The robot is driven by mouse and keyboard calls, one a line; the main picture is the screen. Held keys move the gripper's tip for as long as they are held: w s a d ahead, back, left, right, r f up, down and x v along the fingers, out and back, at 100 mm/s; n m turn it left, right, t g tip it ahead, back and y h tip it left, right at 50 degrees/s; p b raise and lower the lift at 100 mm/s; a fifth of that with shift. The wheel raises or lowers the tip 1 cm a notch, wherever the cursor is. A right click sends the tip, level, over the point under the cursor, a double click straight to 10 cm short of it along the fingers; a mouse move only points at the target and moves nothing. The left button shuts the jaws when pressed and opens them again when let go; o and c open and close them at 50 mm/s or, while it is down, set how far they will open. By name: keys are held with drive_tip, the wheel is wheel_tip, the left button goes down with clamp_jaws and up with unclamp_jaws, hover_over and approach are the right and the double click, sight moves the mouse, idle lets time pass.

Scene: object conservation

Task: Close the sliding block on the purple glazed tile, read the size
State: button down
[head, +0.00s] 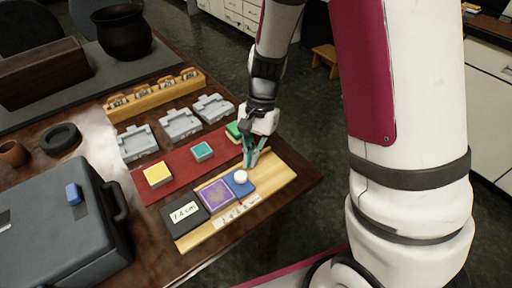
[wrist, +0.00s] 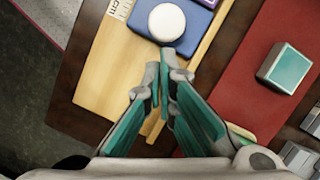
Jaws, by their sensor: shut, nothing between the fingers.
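The purple glazed tile (head: 217,194) lies flat on a pale wooden board (head: 279,173), between a dark block (head: 172,221) with a white "cm" label and the blue sliding block (head: 246,190). The blue block carries a round white knob (head: 241,176). In the head view it looks close against the tile; I cannot tell whether they touch. In the wrist view the blue block (wrist: 143,17) and knob (wrist: 167,22) are just beyond my gripper (wrist: 166,62). My gripper (head: 251,165) is shut and empty beside the block's right side; contact is unclear. The scale strip (head: 237,211) is too small to read.
A red mat behind the board holds a yellow tile (head: 157,174), a teal tile (head: 202,151) and a green one (head: 234,131). Grey trays (head: 180,124) stand farther back. A dark case (head: 60,225) fills the left. The board's right end is bare.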

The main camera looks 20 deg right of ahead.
drive_tip(key=shift+s, duration=0.1)
drive_tip(key=shift+s+a+f+p, duration=0.1)
drive_tip(key=shift+s+a+p, duration=0.3)
drive_tip(key=shift+a, duration=0.25)
drive_tip(key=shift+w+d, duration=0.2)
drive_tip(key=shift+d, duration=0.05)
drive_tip(key=w+d, duration=0.1)
drive_tip(key=w+d+r, duration=0.1)
drive_tip(key=w+d, duration=0.1)
drive_tip(key=shift+w+r+p, duration=0.2)
drive_tip(key=shift+r+p, duration=0.15)
drive_tip(key=shift+p, duration=0.05)
drive_tip(key=p+v, duration=0.1)
drive_tip(key=v, duration=0.7)
drive_tip(key=shift+r, duration=0.4)
